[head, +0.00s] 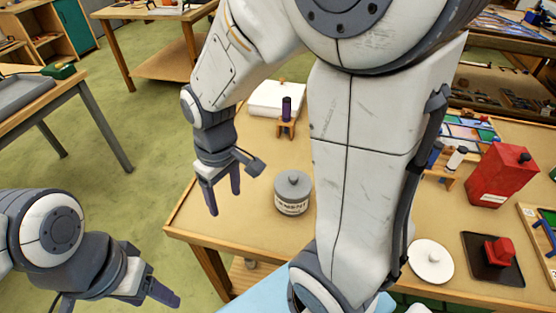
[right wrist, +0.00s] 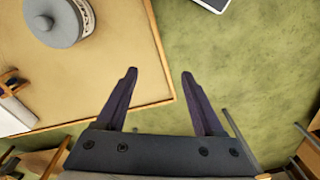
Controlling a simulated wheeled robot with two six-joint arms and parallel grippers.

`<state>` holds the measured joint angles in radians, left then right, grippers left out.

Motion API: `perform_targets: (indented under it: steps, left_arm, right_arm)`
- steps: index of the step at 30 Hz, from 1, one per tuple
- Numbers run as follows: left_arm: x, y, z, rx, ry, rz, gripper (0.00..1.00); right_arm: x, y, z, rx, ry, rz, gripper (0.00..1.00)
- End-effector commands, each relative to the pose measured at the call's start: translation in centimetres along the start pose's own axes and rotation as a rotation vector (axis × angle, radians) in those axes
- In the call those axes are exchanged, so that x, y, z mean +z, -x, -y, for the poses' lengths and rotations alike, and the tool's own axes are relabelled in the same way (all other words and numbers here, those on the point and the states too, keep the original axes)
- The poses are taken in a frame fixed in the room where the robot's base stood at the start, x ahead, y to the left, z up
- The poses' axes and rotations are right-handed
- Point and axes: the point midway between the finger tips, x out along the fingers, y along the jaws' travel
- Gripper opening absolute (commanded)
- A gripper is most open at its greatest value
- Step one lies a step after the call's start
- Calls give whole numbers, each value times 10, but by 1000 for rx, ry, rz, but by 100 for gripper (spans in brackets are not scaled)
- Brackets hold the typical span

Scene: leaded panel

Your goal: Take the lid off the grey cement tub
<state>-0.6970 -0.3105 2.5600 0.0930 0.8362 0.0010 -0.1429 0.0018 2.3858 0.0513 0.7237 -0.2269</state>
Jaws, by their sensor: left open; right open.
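The grey cement tub (head: 292,207) stands upright on the workbench, its label facing the front. Its grey round lid (head: 293,184), with a small knob on top, sits on it. In the right wrist view the lid (right wrist: 55,22) and the tub's labelled side (right wrist: 86,14) show at the upper left. My right gripper (head: 225,203) is open and empty, left of the tub and apart from it, near the bench's left edge. It shows open in the right wrist view (right wrist: 159,72). My left gripper (head: 162,284) is open and empty at the lower left, off the bench.
Behind the tub are a small wooden stand with a dark purple bottle (head: 286,107) and a white stack (head: 278,98). My right arm hides the bench's middle.

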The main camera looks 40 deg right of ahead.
Motion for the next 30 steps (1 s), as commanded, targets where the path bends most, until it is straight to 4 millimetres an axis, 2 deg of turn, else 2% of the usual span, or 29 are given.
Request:
perform_targets:
  steps: [1, 3, 6, 9, 12, 17, 24, 30]
  left_arm:
    - [-1, 18, -1, 0, 0, 0, 63]
    - [-2, 28, -2, 0, 1, 0, 63]
    - [-2, 40, -3, 0, 1, 0, 63]
    - [-3, 49, -4, 0, 2, 0, 63]
    - [-3, 54, -4, 0, 2, 0, 63]
    - [-3, 58, -4, 0, 2, 1, 63]
    - [-3, 64, -5, 0, 1, 1, 63]
    - [-4, 67, -5, 0, 0, 1, 63]
  right_arm:
    - [-5, 8, -35, 6, -74, 11, 70]
    - [-6, 8, -78, 15, -142, 15, 70]
    - [2, 5, -132, 23, -228, 22, 70]
    - [17, 1, -175, 28, -293, 27, 70]
    - [31, -3, -202, 31, -335, 31, 70]
    - [42, -13, -220, 31, -361, 35, 70]
    - [43, -50, -221, 30, -362, 36, 70]
    - [42, -62, -221, 33, -361, 33, 70]
